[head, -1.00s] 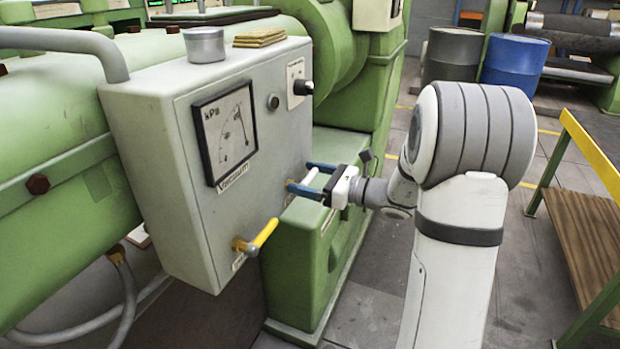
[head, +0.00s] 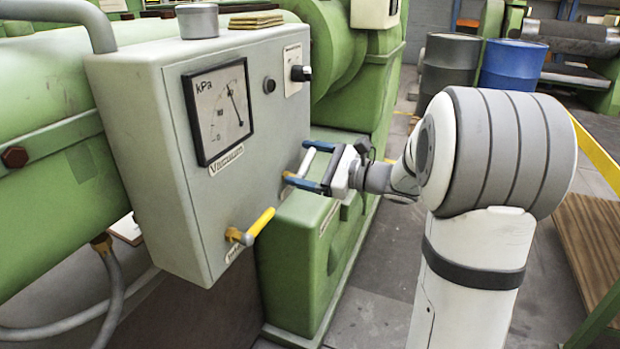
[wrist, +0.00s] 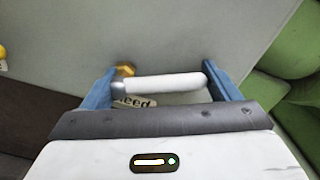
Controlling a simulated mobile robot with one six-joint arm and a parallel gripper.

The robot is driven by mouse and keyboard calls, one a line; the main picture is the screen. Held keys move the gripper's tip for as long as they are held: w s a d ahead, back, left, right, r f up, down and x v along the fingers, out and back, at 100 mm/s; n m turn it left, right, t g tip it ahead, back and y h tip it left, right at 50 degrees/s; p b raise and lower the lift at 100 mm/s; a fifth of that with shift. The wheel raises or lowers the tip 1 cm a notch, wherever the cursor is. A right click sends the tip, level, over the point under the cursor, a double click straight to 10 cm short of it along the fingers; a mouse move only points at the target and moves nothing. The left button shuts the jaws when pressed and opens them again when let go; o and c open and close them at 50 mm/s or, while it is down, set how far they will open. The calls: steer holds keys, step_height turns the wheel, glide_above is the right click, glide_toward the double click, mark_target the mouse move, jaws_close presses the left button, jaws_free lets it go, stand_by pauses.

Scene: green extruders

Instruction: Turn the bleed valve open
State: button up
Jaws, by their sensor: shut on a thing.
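The bleed valve has a white handle (head: 303,163) on the side of the grey panel box, below the Vacuum gauge. In the wrist view the white handle (wrist: 165,83) runs sideways from a brass fitting (wrist: 124,70), with a label (wrist: 135,102) partly hidden behind it, reading "eed". My gripper (head: 298,163) has blue fingers, one above and one below the handle in the head view. In the wrist view my gripper (wrist: 158,76) is shut on the handle lengthwise, a finger at each end.
A yellow-handled valve (head: 260,223) sits lower left on the same panel. The Vacuum gauge (head: 219,108) and a black knob (head: 301,73) are above. The green machine base (head: 300,255) lies close under my gripper. Open floor (head: 365,315) is at the lower middle.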

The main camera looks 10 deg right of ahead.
mark_target(282, 159)
steer(key=n+b, duration=0.4)
steer(key=s+a+n+b, duration=0.1)
steer(key=b, duration=0.2)
steer(key=shift+s+r+n, duration=0.1)
steer(key=shift+r+n, duration=0.25)
steer(key=shift+n, duration=0.05)
steer(key=n+b, duration=0.1)
steer(key=b, duration=0.1)
steer(key=s+n+b, duration=0.1)
steer(key=n+b, duration=0.1)
steer(key=b, duration=0.1)
steer(key=a+n+b, duration=0.1)
steer(key=n+b, duration=0.1)
steer(key=shift+s+r, duration=0.2)
steer(key=shift+r, duration=0.2)
steer(key=b, duration=0.1)
steer(key=n+b, duration=0.2)
steer(key=shift+s+a+r, duration=0.2)
steer(key=shift+s+a, duration=0.05)
steer(key=shift+s, duration=0.05)
steer(key=shift+r+b, duration=0.1)
steer(key=shift+b, duration=0.2)
steer(key=o, duration=1.3)
